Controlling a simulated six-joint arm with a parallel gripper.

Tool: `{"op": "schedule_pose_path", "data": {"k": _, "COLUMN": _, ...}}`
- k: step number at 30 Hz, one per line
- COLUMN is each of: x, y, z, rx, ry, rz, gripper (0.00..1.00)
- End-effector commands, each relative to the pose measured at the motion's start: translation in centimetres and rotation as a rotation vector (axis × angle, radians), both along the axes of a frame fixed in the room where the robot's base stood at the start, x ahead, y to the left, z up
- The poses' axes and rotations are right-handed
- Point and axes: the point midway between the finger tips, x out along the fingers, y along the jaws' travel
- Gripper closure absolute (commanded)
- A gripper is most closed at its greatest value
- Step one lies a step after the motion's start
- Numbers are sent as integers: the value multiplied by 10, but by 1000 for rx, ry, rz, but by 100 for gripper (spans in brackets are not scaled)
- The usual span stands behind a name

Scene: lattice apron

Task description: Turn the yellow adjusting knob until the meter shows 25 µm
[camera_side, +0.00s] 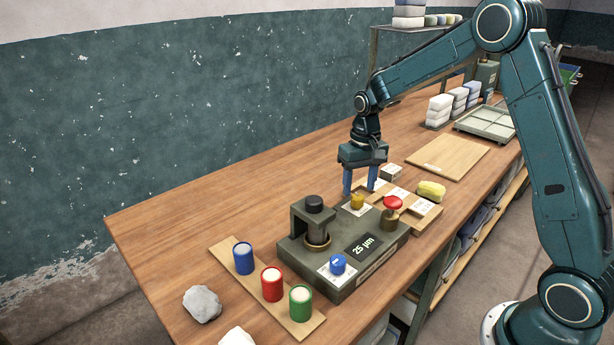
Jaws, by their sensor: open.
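The grey-green device (325,279) stands on the wooden bench. Its dark meter display (363,247) reads 25 µm. The small yellow adjusting knob (357,202) sits on a white label at the back of the device. A blue knob (338,264) is on the front, and a red-topped knob (392,204) is at the right. My gripper (360,190) points down with two blue fingers apart, empty, close above and behind the yellow knob. I cannot tell whether a finger touches the knob.
A wooden board with blue (243,259), red (272,284) and green (300,302) cups lies left of the device. A grey stone (202,304) is at the front left. A yellow lump (431,191) lies right. The bench's back left is clear.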

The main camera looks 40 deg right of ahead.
Motion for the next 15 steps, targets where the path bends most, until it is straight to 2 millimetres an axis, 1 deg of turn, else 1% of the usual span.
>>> {"op": "schedule_pose_path", "data": {"k": 1, "x": 1, "y": 0, "z": 8, "rx": 0, "ry": -3, "rz": 0, "gripper": 48}}
{"op": "schedule_pose_path", "data": {"k": 9, "x": 0, "y": -2, "z": 55, "rx": -1, "ry": -5, "rz": -1, "gripper": 48}}
{"op": "schedule_pose_path", "data": {"k": 15, "x": 0, "y": -2, "z": 86, "rx": -1, "ry": -4, "rz": 0, "gripper": 48}}
